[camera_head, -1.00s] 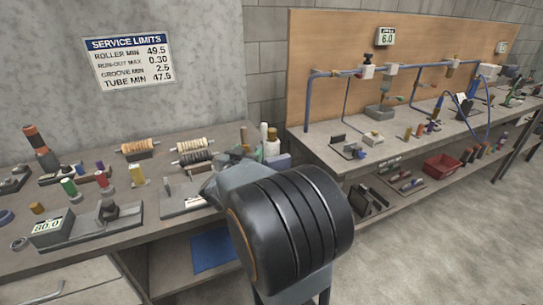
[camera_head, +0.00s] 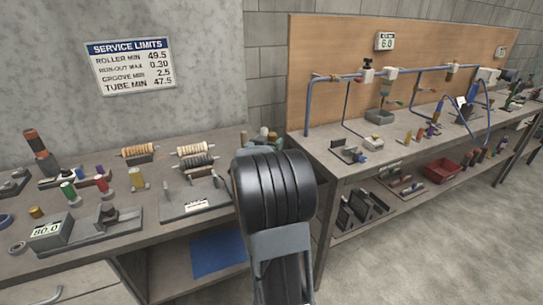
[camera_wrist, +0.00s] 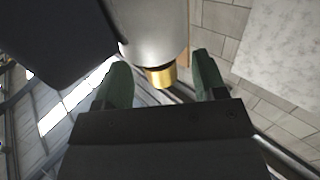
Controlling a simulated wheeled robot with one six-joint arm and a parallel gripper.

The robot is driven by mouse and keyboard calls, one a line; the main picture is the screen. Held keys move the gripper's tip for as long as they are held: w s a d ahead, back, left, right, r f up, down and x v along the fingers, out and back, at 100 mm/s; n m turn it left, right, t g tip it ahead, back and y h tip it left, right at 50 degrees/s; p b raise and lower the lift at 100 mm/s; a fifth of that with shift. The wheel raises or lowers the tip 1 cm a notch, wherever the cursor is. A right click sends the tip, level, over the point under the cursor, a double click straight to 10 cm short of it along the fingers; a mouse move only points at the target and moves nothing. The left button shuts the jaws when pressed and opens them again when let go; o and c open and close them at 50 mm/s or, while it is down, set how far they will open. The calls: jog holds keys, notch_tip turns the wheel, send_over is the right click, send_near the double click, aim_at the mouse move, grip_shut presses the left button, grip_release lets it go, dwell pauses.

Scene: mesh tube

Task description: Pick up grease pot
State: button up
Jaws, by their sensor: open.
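In the wrist view a pale grey-white cylinder with a brass-coloured cap (camera_wrist: 160,76) lies between and just past the fingertips; I take it for the grease pot, but no label shows. My gripper (camera_wrist: 162,59) is open, with one dark green finger on each side of the cap. Gaps show on both sides, so the fingers do not look closed on it. In the head view my dark wrist hides the gripper and most of the pot at the right end of the left bench (camera_head: 160,225). Only small tops show just above the wrist there.
A grey fixture plate (camera_head: 195,203) lies left of my wrist, with ribbed rollers (camera_head: 194,162) behind it. A slim pale item (camera_head: 263,131) stands close behind my wrist. The right bench (camera_head: 330,165) with blue piping is beyond a narrow gap. A large dark shape (camera_wrist: 55,30) fills the wrist view's upper left.

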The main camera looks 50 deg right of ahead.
jog(key=shift+x, duration=1.2)
grip_shut()
